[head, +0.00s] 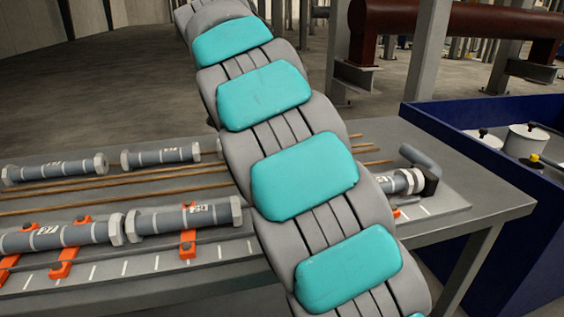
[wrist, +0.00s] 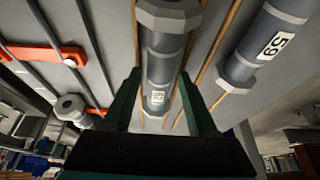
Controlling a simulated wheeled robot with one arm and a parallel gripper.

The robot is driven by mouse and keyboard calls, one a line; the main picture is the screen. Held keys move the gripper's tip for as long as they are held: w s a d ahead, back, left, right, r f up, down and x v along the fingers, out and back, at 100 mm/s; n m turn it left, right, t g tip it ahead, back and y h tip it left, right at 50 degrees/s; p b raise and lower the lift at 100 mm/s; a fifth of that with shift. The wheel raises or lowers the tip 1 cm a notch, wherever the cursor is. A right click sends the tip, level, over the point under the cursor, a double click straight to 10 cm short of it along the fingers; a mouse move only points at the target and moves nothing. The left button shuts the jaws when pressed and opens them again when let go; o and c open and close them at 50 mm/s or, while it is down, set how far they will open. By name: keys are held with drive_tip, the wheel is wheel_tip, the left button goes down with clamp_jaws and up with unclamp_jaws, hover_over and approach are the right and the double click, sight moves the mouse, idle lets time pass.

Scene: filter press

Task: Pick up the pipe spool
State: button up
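My gripper (wrist: 159,72) shows in the wrist view with two dark green fingers spread apart. A grey pipe spool (wrist: 160,66) with pale bands, a hexagonal end and a small number label lies between and just beyond the fingertips; I see no clear grip on it. In the head view my turquoise-padded arm hides most of this area; a grey spool end (head: 403,181) shows at its right. Other spools are a labelled one (head: 185,218), one at its left (head: 62,236), and two behind (head: 160,156) (head: 55,169). Another labelled spool (wrist: 265,42) lies right in the wrist view.
The spools lie on a grey table (head: 485,197) with thin brown rods (head: 120,187) and orange brackets (head: 66,256). A blue bin (head: 540,186) holding pale pots (head: 524,140) stands right of the table. Rusty pipework (head: 455,24) stands behind.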

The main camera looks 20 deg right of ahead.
clamp_jaws()
drive_tip(key=shift+r, duration=0.1)
idle(0.5)
